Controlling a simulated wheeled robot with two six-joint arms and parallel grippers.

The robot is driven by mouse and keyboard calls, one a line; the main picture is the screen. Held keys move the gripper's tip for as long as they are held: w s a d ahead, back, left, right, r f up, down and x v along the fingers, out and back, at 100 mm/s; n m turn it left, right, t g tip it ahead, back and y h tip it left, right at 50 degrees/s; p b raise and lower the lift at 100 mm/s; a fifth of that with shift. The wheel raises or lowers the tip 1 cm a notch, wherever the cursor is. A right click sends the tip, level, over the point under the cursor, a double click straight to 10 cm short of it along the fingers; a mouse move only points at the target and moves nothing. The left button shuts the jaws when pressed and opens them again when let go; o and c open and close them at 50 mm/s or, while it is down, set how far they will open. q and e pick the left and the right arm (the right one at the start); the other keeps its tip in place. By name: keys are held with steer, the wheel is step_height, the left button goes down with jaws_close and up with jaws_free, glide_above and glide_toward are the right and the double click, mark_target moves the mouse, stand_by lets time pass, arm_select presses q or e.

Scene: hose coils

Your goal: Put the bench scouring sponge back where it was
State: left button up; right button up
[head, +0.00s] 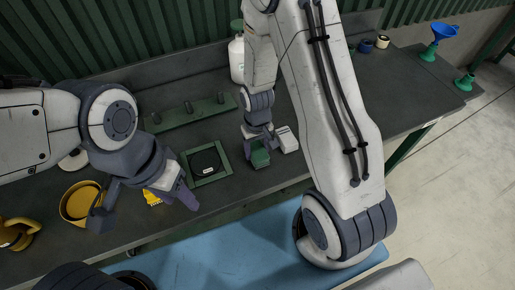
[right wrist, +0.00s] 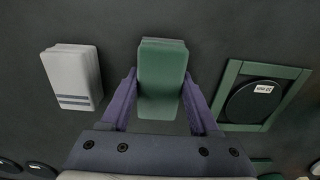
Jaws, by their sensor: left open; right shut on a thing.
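A green block (right wrist: 162,78), which looks like the scouring sponge, is between the purple fingers of my right gripper (right wrist: 163,100) in the right wrist view. The right gripper is shut on its sides. In the head view the sponge (head: 260,158) shows below the right gripper (head: 257,142), over the dark bench (head: 240,190); I cannot tell whether it touches the bench. The green square frame (head: 207,163) with a black labelled disc lies to its left. My left gripper (head: 178,193) is open over the bench's front part, near a yellow item (head: 152,197).
A pale grey striped block (right wrist: 73,77) lies beside the sponge, apart from it. A green pegged rack (head: 190,112) and a white bottle (head: 237,58) stand behind. A yellow pot (head: 80,202) is at left. A blue funnel (head: 443,32) is far right.

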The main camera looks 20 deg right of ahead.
mark_target(257, 148)
steer(key=shift+f, duration=0.1)
steer(key=shift+f, duration=0.15)
steer(key=o, duration=1.2)
steer(key=shift+r, duration=0.2)
step_height(257, 148, up, 12)
steer(key=s+a+r+n, duration=0.3)
steer(key=s+a+r, duration=0.2)
steer(key=s, duration=0.4)
steer(key=s+a+r+n+y, duration=0.1)
steer(key=s+a+r+n, duration=0.3)
steer(key=s+a, duration=0.3)
steer(key=shift+s+a+r, duration=0.2)
steer(key=shift+s+r, duration=0.45)
steer(key=shift+s, duration=0.25)
